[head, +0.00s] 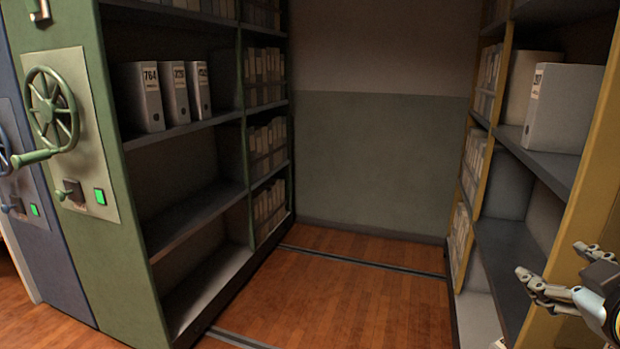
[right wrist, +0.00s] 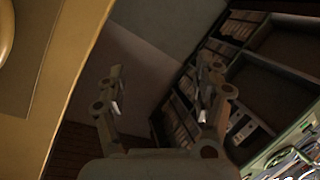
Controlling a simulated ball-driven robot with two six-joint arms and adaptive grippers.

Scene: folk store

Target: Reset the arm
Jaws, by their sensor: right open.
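My right gripper (head: 553,272) is at the lower right of the head view, in front of the yellow shelf unit (head: 562,265). Its fingers point left and it is open. In the right wrist view the gripper (right wrist: 160,95) shows two fingers spread apart with nothing between them. My left gripper is in neither view.
A green shelf unit (head: 130,180) with a handwheel (head: 52,110) stands on the left. Several white binders (head: 148,98) stand on its upper shelf. A large binder (head: 562,108) stands on the yellow unit. The wooden aisle floor (head: 340,295) between the units is clear.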

